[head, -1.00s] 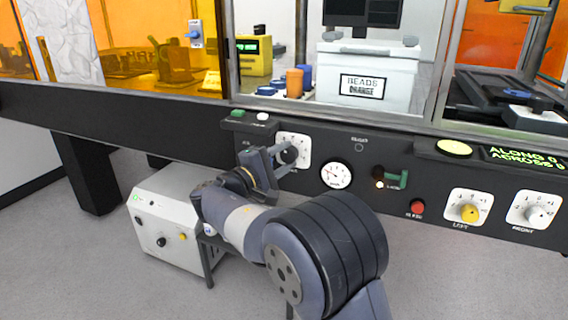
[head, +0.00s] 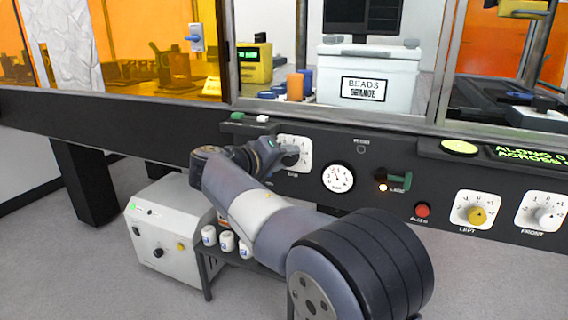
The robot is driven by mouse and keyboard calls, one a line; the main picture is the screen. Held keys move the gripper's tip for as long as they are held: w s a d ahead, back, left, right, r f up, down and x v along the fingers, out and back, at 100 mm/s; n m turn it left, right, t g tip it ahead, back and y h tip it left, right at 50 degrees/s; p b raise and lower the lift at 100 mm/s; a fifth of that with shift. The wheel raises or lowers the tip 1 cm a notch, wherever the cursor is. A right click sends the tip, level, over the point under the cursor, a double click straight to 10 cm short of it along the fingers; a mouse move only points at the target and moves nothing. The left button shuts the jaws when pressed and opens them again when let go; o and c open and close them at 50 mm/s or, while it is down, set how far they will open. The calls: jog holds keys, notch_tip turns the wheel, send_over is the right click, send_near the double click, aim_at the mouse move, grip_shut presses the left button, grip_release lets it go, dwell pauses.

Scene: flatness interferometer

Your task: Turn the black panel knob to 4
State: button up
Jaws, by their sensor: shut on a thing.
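The black panel knob (head: 291,155) sits on a white dial plate (head: 304,142) on the dark front panel, left of the round gauge. My gripper (head: 283,157) reaches it from the left and is shut on it. The fingers and wrist cover most of the knob and the left part of the dial. The dial's marks are too small and too covered to read, so I cannot tell which number the knob points to.
Below left stand a white box (head: 165,225) and a small dark table with white cups (head: 227,240).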

jog(key=shift+m+y+b, duration=0.4)
jog(key=shift+m, duration=0.4)
jog(key=o, duration=1)
jog(key=shift+d, duration=0.1)
jog(key=p+v, duration=0.3)
jog(key=v, duration=0.8)
jog(key=shift+w, duration=0.1)
jog(key=shift+w, duration=0.1)
jog(key=b+x, duration=0.3)
jog(key=x, duration=0.7)
jog(key=shift+w+d+f, duration=0.15)
jog(key=shift+w+d, duration=0.1)
jog(key=shift+d, duration=0.05)
